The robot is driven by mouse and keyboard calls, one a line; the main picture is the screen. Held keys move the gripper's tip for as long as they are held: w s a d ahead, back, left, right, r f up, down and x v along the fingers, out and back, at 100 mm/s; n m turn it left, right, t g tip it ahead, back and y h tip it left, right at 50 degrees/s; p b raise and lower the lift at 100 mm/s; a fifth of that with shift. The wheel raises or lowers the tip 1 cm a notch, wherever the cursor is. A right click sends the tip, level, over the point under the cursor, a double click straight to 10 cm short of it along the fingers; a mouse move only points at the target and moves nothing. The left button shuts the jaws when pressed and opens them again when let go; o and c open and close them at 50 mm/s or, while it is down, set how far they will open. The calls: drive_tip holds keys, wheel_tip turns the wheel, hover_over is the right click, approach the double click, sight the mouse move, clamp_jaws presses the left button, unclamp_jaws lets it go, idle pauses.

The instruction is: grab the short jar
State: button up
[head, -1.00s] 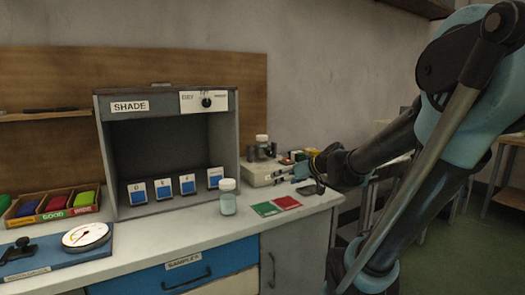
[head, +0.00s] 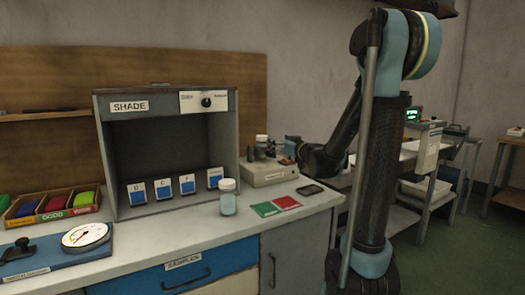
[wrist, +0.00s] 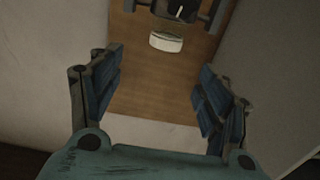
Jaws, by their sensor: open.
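One jar (head: 228,197) with a white lid and pale, bluish contents stands upright on the counter in front of the shade booth. A second white-lidded jar (head: 262,141) stands farther back at the grey box, its lower part partly hidden. I cannot tell for sure which is the short one. My gripper (head: 291,149) is at the right of the second jar, above the grey box, and looks small and dark there. In the wrist view my gripper (wrist: 160,92) is open with nothing between its fingers. A pale round thing (wrist: 166,42) lies beyond the fingertips, perhaps a jar lid.
The grey box (head: 268,171) stands at the counter's right end. A red and green card (head: 275,206) and a dark flat object (head: 310,190) lie before it. The shade booth (head: 165,150) with several blue-and-white cards stands left. A dial gauge (head: 86,236) is at front left.

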sight(265, 138)
drive_tip(key=x, duration=0.9)
drive_tip(key=shift+w+a, duration=0.1)
drive_tip(key=shift+a, duration=0.05)
drive_tip(key=shift+s+a+f+x, duration=0.1)
drive_tip(key=shift+a+x, duration=0.05)
drive_tip(key=shift+x, duration=1.15)
drive_tip(key=shift+s+a+f+x, duration=0.1)
drive_tip(key=shift+a+x, duration=0.1)
drive_tip(key=shift+x, duration=1.05)
drive_tip(key=c, duration=1.6)
drive_tip(key=shift+r, duration=0.1)
drive_tip(key=shift+c, duration=0.2)
